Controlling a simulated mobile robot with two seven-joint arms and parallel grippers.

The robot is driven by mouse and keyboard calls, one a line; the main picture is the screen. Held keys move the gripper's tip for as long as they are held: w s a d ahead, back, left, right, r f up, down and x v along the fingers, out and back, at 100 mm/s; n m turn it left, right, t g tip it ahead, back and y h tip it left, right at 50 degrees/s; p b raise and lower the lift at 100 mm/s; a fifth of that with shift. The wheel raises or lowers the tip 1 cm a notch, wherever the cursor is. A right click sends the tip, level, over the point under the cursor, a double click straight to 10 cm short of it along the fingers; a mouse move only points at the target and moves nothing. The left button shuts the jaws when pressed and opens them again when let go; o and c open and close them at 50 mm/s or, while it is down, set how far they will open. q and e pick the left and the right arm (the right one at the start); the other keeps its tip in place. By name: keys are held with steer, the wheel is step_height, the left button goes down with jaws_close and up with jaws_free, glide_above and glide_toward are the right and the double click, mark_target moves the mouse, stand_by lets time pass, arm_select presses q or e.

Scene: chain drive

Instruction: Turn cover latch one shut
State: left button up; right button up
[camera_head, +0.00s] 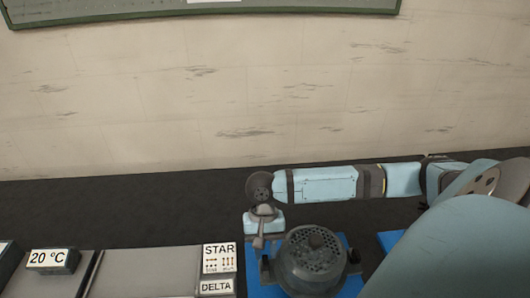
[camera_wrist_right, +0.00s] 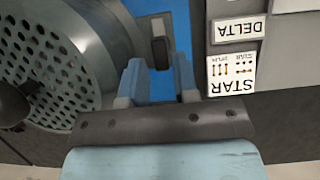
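A grey round motor housing with a perforated cover (camera_head: 312,250) stands at the bottom of the head view; the cover also fills the left of the right wrist view (camera_wrist_right: 45,60). A small dark latch-like tab (camera_wrist_right: 160,50) sits on a grey bracket beside the housing; I cannot tell whether it is latch one. My right gripper (camera_head: 259,242) points down at the housing's left side. In the wrist view its two fingers (camera_wrist_right: 157,68) are apart, with the tab just beyond and between their tips. Contact cannot be told. My left gripper is not in view.
The housing stands on a blue base (camera_head: 262,290). Left of it is a grey box with a STAR/DELTA label (camera_head: 219,258), close to the gripper. A 20 °C block (camera_head: 53,261) is farther left. The dark surface behind is clear up to the wall.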

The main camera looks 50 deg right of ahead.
steer(key=shift+x, duration=1)
jaws_close()
steer(key=shift+r, duration=0.1)
